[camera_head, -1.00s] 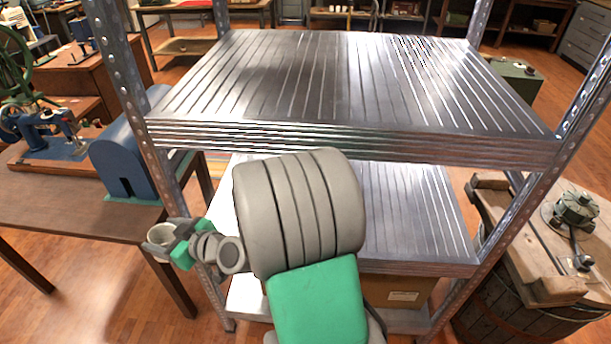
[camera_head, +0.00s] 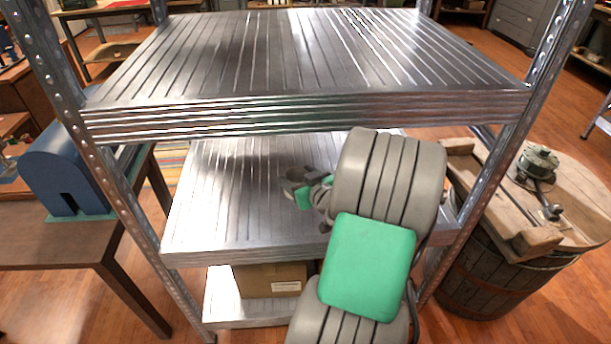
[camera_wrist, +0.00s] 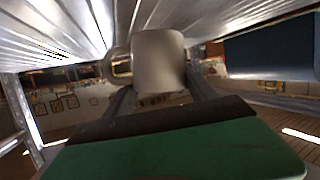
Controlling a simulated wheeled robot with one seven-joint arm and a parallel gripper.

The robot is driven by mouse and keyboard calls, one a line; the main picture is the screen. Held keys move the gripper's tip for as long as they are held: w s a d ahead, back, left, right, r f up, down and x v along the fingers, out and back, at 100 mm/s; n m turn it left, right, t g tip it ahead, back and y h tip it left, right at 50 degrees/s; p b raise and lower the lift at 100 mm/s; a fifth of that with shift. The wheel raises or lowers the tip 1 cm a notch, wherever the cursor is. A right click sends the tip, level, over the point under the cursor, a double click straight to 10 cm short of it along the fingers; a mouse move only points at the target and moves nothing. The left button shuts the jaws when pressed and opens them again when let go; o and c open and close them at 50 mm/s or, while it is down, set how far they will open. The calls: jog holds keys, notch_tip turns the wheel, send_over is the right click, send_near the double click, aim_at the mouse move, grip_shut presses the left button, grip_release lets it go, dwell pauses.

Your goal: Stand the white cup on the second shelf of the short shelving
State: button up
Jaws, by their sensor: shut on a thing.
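My gripper (camera_head: 308,190) is shut on the white cup (camera_head: 294,179), which looks grey in the shade. In the wrist view the cup (camera_wrist: 158,62) sits between the fingers and hides part of what is beyond. In the head view the gripper and cup show in the gap between the upper shelf (camera_head: 290,70) and the shelf below it (camera_head: 220,200) of the metal shelving. The cup appears above the lower of these two shelves. I cannot tell how high it is above that surface. My arm covers the right part of that shelf.
Metal posts (camera_head: 110,165) stand at the shelving's front corners. A cardboard box (camera_head: 268,280) is on the bottom shelf. The shelf surface left of the cup is bare. A table with a blue machine (camera_head: 70,170) stands at left, a wooden barrel (camera_head: 480,275) at right.

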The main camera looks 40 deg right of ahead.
jog(key=s+d+r+h+b, duration=0.1)
jog(key=s+d, duration=0.1)
jog(key=d, duration=0.7)
jog(key=s+d+r+b, duration=0.2)
jog(key=d, duration=0.7)
notch_tip(320, 180, up, 5)
jog(key=s+d+n+y, duration=0.2)
jog(key=d+y, duration=0.1)
jog(key=shift+n+y, duration=0.5)
jog(key=shift+n, duration=0.4)
jog(key=w+a+f, duration=0.3)
jog(key=w, duration=0.1)
jog(key=w+a+f, duration=0.3)
jog(key=w, duration=0.1)
jog(key=w+a+f, duration=0.3)
jog(key=w+f, duration=0.1)
jog(key=shift+a+f, duration=0.1)
jog(key=shift+f, duration=1.35)
jog(key=shift+f+b, duration=0.1)
jog(key=shift+b, duration=0.2)
